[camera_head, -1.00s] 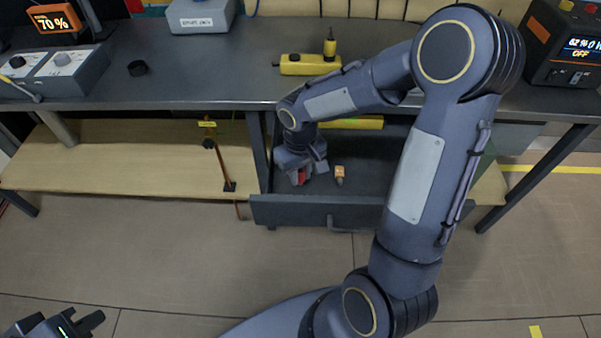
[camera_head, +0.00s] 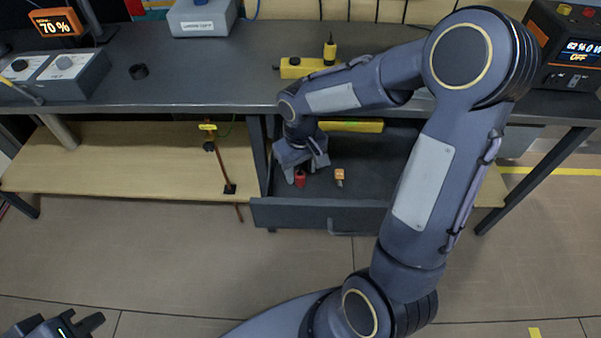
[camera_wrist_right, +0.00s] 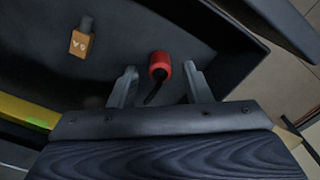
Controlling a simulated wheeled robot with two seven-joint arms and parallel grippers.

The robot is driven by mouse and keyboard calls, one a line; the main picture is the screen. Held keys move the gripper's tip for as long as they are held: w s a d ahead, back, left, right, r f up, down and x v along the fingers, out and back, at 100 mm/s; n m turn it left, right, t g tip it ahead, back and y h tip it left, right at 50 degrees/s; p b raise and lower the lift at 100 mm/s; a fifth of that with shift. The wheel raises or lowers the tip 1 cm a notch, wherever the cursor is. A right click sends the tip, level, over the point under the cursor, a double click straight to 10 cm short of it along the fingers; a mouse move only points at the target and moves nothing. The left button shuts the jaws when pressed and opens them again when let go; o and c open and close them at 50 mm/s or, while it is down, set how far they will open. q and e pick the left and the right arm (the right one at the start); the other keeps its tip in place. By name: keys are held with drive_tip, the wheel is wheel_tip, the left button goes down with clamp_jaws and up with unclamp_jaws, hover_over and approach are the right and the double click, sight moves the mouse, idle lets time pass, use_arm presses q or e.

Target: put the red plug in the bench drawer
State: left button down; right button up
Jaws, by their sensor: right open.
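The red plug (camera_head: 300,178) lies on the floor of the open bench drawer (camera_head: 290,214), near its left side. In the right wrist view the red plug (camera_wrist_right: 159,65) shows its round red body and a dark cable or prong pointing toward the gripper. My right gripper (camera_head: 306,172) is inside the drawer, just above the plug. In the right wrist view its two fingers (camera_wrist_right: 158,80) are spread on either side of the plug, with gaps visible. My left gripper (camera_head: 80,324) is at the bottom left corner, away from the bench, its fingers apart.
An orange plug-like block (camera_head: 339,176) lies in the drawer to the right of the red plug. A yellow bar (camera_head: 350,126) is at the drawer's back. The bench top (camera_head: 200,75) holds a yellow power strip (camera_head: 303,67) and several devices. The lower shelf (camera_head: 110,150) is mostly clear.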

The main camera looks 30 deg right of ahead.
sight(301, 171)
wheel_tip(301, 171, up, 9)
drive_tip(key=shift+p, duration=0.75)
drive_tip(key=s+a+r+m+t+y, duration=0.1)
drive_tip(key=s+a+r+t+y, duration=0.1)
drive_tip(key=s, duration=0.6)
drive_tip(key=s+a+r+m+t+y, duration=0.1)
drive_tip(key=s+a+t, duration=0.1)
drive_tip(key=s, duration=0.7)
drive_tip(key=shift+r+t+y, duration=0.4)
drive_tip(key=shift+t, duration=0.4)
